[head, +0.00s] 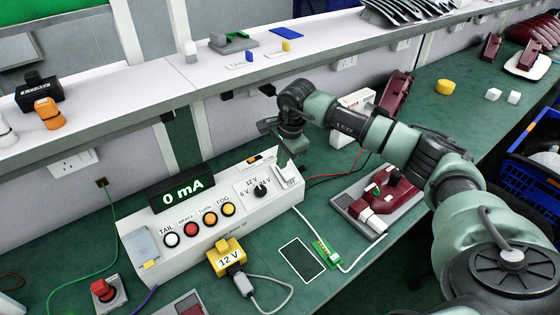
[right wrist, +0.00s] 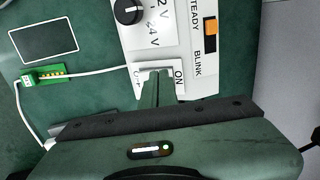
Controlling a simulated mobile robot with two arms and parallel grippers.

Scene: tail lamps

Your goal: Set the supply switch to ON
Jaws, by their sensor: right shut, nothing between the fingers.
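The supply switch (head: 289,178) is a white rocker on a white plate at the right end of the white control box (head: 205,236). An OFF label shows beside it in the head view. In the right wrist view the switch (right wrist: 180,87) has ON lettering at its right, and the fingers cover part of it. My right gripper (head: 288,157) is shut and empty, its fingertips at the switch; it also shows in the right wrist view (right wrist: 155,88). I cannot tell whether they touch, or which way the rocker is set. My left gripper is not in view.
The display (head: 181,190) reads 0 mA. Beside the switch are a black voltage knob (head: 260,190) and an orange STEADY/BLINK slider (right wrist: 210,36). A yellow 12 V plug (head: 227,258) sits at the box front. A red lamp (head: 385,195) stands on a grey fixture at the right.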

